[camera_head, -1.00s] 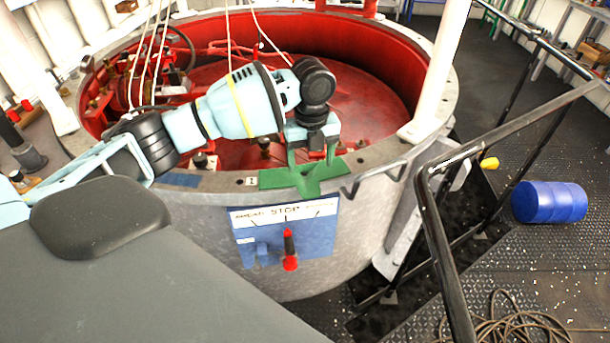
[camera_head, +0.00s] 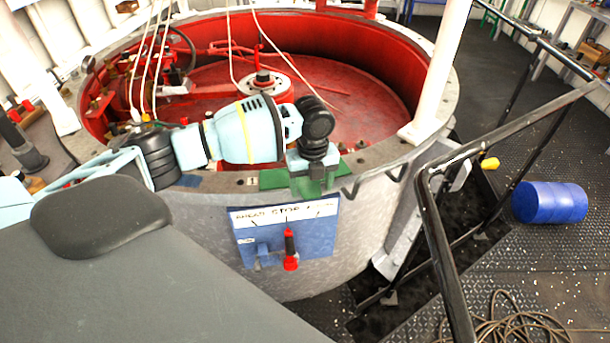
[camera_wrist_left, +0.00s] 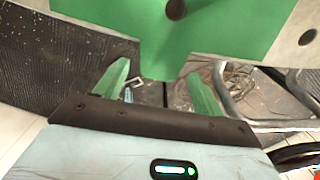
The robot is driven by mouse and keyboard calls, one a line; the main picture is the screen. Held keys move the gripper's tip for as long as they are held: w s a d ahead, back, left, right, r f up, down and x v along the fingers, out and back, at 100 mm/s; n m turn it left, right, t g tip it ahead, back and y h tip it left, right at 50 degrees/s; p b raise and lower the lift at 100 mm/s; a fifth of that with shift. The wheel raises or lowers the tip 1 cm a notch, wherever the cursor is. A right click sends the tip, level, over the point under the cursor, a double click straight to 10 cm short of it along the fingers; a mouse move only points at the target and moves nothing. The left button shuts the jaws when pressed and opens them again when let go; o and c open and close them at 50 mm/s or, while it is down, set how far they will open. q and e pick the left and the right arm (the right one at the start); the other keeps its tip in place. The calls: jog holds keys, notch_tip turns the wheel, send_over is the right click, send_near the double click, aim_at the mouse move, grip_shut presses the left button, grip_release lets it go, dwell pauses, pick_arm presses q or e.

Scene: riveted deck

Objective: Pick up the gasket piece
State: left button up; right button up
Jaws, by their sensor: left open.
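The gasket piece (camera_head: 274,179) is a flat green plate lying on the grey rim of the large round tank, at its near side. In the left wrist view the green gasket piece (camera_wrist_left: 200,30) fills the upper middle, with a dark hole in it and a narrower tab pointing towards my gripper. My left gripper (camera_head: 313,186) is at the rim's outer edge, over the front of the piece, and hides part of it. In the wrist view my left gripper (camera_wrist_left: 159,72) is open, its two green fingers on either side of the tab with gaps visible. My right gripper is out of view.
A blue panel with a red-tipped lever (camera_head: 290,250) is on the tank wall below the piece. Black handrails (camera_head: 440,235) stand to the right, with a blue drum (camera_head: 550,202) beyond. The red tank interior (camera_head: 340,110) lies behind the rim.

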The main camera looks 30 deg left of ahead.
pick_arm(q)
jog(key=shift+f, duration=0.2)
jog(key=shift+f, duration=0.25)
dwell(0.6)
jog(key=c, duration=1.1)
jog(key=shift+r, duration=0.1)
notch_tip(320, 180, up, 4)
jog(key=shift+f, duration=0.15)
jog(key=s+a, duration=0.3)
jog(key=s, duration=0.1)
jog(key=s+a+r, duration=0.1)
jog(key=s+a, duration=0.2)
jog(key=s, duration=0.1)
jog(key=s+a, duration=0.3)
jog(key=s, duration=0.1)
jog(key=shift+s+a+r, duration=0.3)
jog(key=shift+s+a, duration=0.05)
jog(key=shift+a, duration=0.05)
